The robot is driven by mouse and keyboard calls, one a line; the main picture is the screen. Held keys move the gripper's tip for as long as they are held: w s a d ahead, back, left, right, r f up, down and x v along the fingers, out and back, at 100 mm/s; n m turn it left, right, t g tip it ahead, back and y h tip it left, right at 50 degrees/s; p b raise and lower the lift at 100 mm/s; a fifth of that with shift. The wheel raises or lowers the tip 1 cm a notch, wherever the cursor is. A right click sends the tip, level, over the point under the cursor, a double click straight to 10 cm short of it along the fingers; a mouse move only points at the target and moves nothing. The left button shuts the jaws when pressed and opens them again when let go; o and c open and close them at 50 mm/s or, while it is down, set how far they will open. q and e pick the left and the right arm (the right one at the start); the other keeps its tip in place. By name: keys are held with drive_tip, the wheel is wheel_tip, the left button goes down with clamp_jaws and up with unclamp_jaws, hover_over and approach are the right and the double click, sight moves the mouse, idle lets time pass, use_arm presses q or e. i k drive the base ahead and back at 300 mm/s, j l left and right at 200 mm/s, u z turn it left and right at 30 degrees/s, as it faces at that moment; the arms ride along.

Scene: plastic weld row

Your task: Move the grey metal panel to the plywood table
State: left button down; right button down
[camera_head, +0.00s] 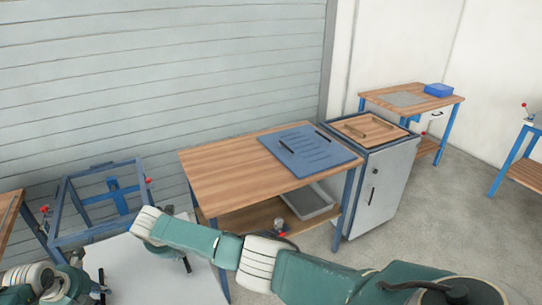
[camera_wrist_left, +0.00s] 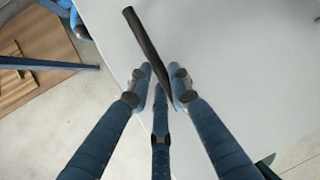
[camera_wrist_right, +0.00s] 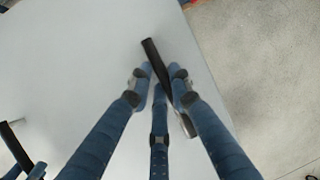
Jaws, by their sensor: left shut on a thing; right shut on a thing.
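The grey metal panel (camera_head: 160,280) is a large pale sheet at the lower left of the head view, with black bar handles. My left gripper (camera_head: 97,290) is shut on one black handle (camera_wrist_left: 140,35); the panel's pale surface lies below it in the left wrist view. My right gripper (camera_wrist_right: 163,90) is shut on another handle (camera_wrist_right: 152,50) near the panel's edge. Whether something supports the panel is hidden. A wood-topped table (camera_head: 215,168) stands mid-view; I cannot tell whether it is the plywood table.
A blue slotted panel (camera_head: 308,150) lies on the middle table, with a grey tray (camera_head: 307,203) on its shelf. A grey cabinet (camera_head: 380,190) stands right of it. Another wooden table (camera_head: 440,101) holds a blue box (camera_head: 438,90). A blue frame (camera_head: 75,240) stands left.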

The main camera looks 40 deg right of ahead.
sight(235, 168)
drive_tip(key=i+l, duration=0.15)
drive_tip(key=l, duration=0.25)
drive_tip(key=i+l, duration=0.2)
drive_tip(key=l, duration=0.15)
drive_tip(key=i+l, duration=0.15)
drive_tip(key=l, duration=0.25)
drive_tip(key=i+l, duration=0.2)
drive_tip(key=l, duration=0.15)
drive_tip(key=i+l, duration=0.15)
drive_tip(key=l, duration=0.25)
drive_tip(key=i+l, duration=0.2)
drive_tip(key=l, duration=0.15)
drive_tip(key=i+l, duration=0.15)
drive_tip(key=l, duration=0.25)
drive_tip(key=z, duration=0.05)
